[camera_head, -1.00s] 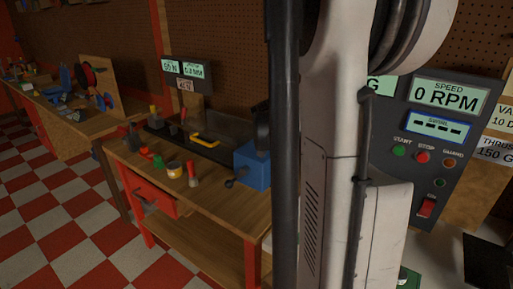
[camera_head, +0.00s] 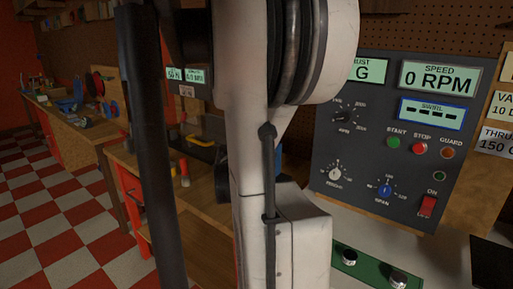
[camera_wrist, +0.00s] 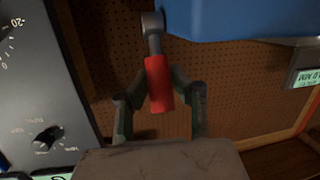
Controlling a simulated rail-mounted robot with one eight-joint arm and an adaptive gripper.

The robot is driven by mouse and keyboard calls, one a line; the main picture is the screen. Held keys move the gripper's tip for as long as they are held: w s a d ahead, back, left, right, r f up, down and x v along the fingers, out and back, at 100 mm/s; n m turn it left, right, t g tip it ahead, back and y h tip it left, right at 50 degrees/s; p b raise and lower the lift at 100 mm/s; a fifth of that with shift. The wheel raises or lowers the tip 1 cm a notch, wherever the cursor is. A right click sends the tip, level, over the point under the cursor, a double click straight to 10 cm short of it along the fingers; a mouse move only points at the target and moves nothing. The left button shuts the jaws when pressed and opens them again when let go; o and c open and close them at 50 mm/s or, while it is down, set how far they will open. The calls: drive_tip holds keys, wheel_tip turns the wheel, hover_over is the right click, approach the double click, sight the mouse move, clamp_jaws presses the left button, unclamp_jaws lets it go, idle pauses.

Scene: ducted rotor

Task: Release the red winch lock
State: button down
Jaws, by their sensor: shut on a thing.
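In the wrist view the red winch lock (camera_wrist: 159,84) is a short red grip on a grey metal stem. The stem runs up beside a blue housing (camera_wrist: 235,18) that fills the top right. My gripper (camera_wrist: 161,76) has one finger on each side of the red grip, and it is shut on it. The grip hangs roughly upright in the picture, tilted slightly. In the head view my white arm and a dark column hide the gripper, the lock and the blue housing.
A grey control panel (camera_head: 376,88) with knobs and a 0 RPM display stands right of my arm; it shows at the left of the wrist view (camera_wrist: 30,75). A wooden bench (camera_head: 190,215) lies behind my arm. Pegboard backs the scene.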

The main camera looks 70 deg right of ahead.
drive_tip(key=shift+a+f, duration=0.1)
drive_tip(key=shift+f, duration=0.05)
drive_tip(key=c, duration=1.5)
unclamp_jaws()
drive_tip(key=a, duration=0.4)
drive_tip(key=a+r, duration=0.1)
drive_tip(key=a, duration=0.3)
drive_tip(key=w+a, duration=0.1)
drive_tip(key=a, duration=0.2)
drive_tip(key=shift+w+a+r, duration=0.1)
drive_tip(key=shift+a+r, duration=0.25)
drive_tip(key=shift+a, duration=0.05)
drive_tip(key=w+a+f+n+t+y, duration=0.2)
drive_tip(key=w+a+n+t+y, duration=0.15)
drive_tip(key=w+a, duration=0.45)
drive_tip(key=w+a+f+n+t+y, duration=0.25)
drive_tip(key=a+n, duration=0.25)
drive_tip(key=a, duration=0.7)
drive_tip(key=s+a+f+n+t+y, duration=0.1)
drive_tip(key=a+n+y, duration=0.2)
drive_tip(key=a, duration=0.7)
drive_tip(key=s+a+f+n+t+y, duration=0.1)
drive_tip(key=a+n+y, duration=0.2)
drive_tip(key=a, duration=0.7)
drive_tip(key=s+a+f+n+t+y, duration=0.1)
drive_tip(key=a+n+y, duration=0.2)
drive_tip(key=a, duration=0.7)
drive_tip(key=shift+f+n+y, duration=0.25)
drive_tip(key=shift+n+y, duration=0.1)
drive_tip(key=shift+y, duration=0.45)
